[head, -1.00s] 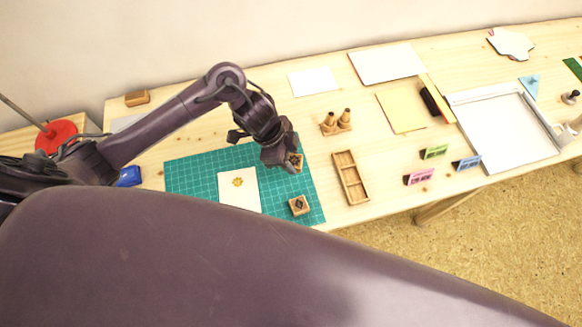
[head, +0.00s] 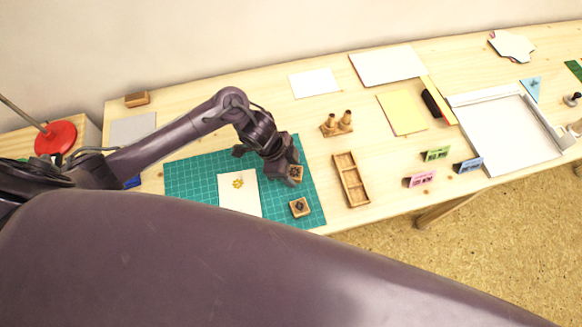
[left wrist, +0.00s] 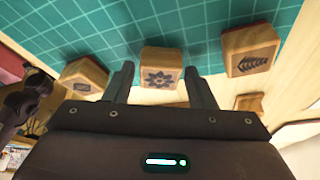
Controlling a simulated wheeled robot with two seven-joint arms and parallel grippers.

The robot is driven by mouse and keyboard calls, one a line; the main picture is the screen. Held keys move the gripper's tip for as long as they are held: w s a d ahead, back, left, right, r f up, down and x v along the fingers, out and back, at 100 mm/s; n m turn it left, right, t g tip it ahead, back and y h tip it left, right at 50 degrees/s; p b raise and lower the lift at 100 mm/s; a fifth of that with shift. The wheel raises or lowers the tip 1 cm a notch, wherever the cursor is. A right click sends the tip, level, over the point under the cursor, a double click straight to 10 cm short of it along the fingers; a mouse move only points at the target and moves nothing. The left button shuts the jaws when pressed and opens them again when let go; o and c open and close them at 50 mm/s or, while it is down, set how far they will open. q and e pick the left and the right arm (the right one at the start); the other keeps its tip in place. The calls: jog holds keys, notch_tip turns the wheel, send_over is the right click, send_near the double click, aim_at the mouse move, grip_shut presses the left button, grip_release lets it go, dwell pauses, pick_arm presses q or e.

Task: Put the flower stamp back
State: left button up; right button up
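The flower stamp (left wrist: 160,68), a wooden block with a dark flower on its top, stands on the green mat (left wrist: 190,20) in the left wrist view. My left gripper (left wrist: 158,75) has its fingers on either side of it, with a narrow gap visible, so it looks open around the block. In the head view my left gripper (head: 284,176) is low over the right part of the mat, beside a stamp block (head: 296,174). A leaf stamp (left wrist: 250,50) and another block (left wrist: 85,76) flank the flower stamp in the wrist view. My right gripper is out of view.
A compartmented wooden tray (head: 362,196) lies right of the mat. Another stamp (head: 299,208) sits on the mat's near right part. A white card (head: 240,205) with a yellow flower print lies on the mat.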

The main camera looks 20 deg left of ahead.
pick_arm(q)
jog(key=shift+o, duration=0.7)
jog(key=shift+r, duration=0.1)
jog(key=shift+r, duration=0.2)
jog(key=v, duration=1.1)
jog(key=shift+a+r, duration=0.2)
jog(key=shift+r, duration=0.15)
